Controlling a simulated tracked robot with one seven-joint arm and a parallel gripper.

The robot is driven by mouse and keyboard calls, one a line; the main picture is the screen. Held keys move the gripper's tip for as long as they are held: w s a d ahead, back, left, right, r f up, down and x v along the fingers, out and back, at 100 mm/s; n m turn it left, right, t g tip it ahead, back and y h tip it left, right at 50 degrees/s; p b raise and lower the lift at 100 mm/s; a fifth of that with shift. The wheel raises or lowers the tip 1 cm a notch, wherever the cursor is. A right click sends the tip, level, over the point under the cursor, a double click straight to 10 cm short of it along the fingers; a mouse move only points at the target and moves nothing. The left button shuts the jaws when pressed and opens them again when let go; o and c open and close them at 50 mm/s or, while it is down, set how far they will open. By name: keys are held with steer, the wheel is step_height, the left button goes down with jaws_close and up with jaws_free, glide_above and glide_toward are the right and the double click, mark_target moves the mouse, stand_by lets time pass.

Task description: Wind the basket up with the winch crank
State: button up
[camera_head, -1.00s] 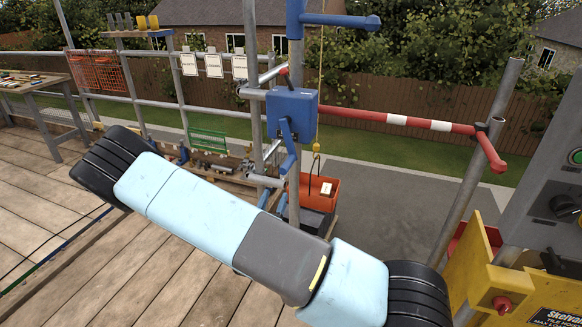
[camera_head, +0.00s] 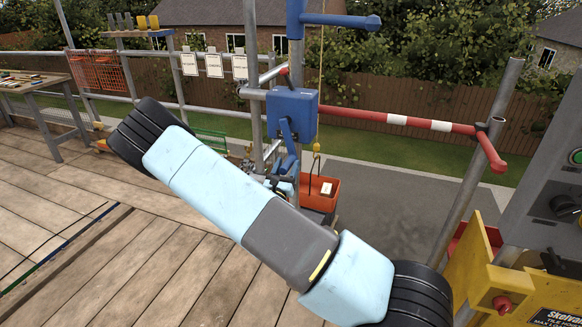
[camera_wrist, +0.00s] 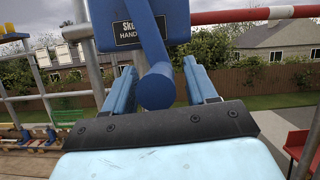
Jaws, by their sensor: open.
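The blue hand winch (camera_head: 292,114) is fixed to a grey scaffold post, with its blue crank (camera_head: 288,131) hanging down the front. In the wrist view the winch box (camera_wrist: 128,30) fills the top, and the crank's rounded grip (camera_wrist: 155,88) points at the camera. My gripper (camera_wrist: 161,68) is open, with one blue finger on each side of the grip. I cannot tell whether either finger touches it. In the head view my gripper (camera_head: 284,174) is partly hidden behind my arm. The orange basket (camera_head: 319,192) hangs low under a yellow hook and rope, behind the winch post.
A red and white barrier bar (camera_head: 398,119) runs right from the winch post. A yellow machine panel (camera_head: 478,262) stands at the right. A workbench (camera_head: 38,82) and scaffold rails are at the left.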

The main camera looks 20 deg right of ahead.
jaws_close()
stand_by(0.6)
